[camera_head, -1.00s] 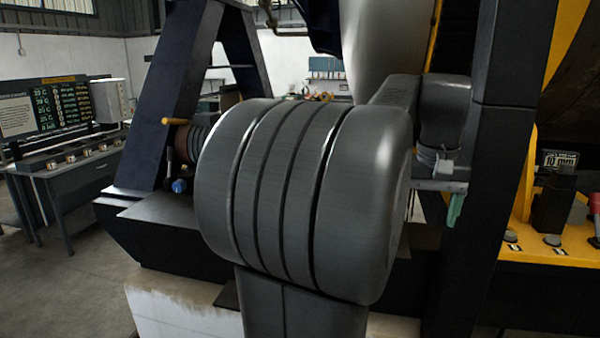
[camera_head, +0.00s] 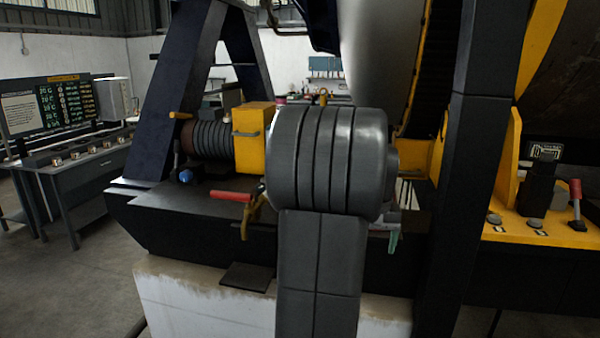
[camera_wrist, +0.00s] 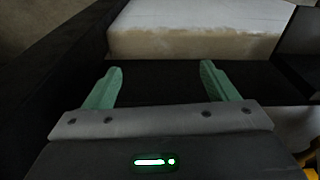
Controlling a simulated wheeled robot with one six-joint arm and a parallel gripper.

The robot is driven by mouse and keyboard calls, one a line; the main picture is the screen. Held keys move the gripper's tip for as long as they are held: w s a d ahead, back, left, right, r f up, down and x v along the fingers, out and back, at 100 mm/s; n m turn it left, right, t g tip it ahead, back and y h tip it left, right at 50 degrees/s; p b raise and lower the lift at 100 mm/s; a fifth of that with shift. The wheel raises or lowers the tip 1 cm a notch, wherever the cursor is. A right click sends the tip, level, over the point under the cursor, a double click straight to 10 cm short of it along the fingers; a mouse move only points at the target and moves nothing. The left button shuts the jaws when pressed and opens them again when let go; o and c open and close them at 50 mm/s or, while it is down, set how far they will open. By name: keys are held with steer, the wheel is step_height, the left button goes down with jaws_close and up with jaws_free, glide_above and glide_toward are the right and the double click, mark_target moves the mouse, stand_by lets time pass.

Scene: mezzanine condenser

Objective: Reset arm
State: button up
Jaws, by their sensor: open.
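My gripper (camera_wrist: 160,82) shows in the wrist view with its two pale green fingers spread wide apart and nothing between them. Beyond the fingertips are a dark surface and a pale, stained block (camera_wrist: 200,35). In the head view my grey ridged arm joint fills the middle. Only a small green part of my gripper (camera_head: 393,242) shows at its lower right; the rest is hidden behind my arm.
Behind my arm stand a yellow block (camera_head: 252,137), a ribbed dark cylinder (camera_head: 210,139) and a red-handled lever (camera_head: 231,196) on a black base. A dark post (camera_head: 465,160) and a yellow control panel (camera_head: 530,230) are at right. A display desk (camera_head: 70,165) is at left, with open floor before it.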

steer(key=shift+w+a+f, duration=0.35)
steer(key=shift+a+f, duration=0.05)
steer(key=shift+f, duration=0.3)
steer(key=shift+w+a+f, duration=0.3)
steer(key=shift+a+f, duration=0.05)
steer(key=shift+f, duration=0.35)
steer(key=shift+w+a+f, duration=0.35)
steer(key=shift+a+f, duration=0.05)
steer(key=shift+f, duration=0.3)
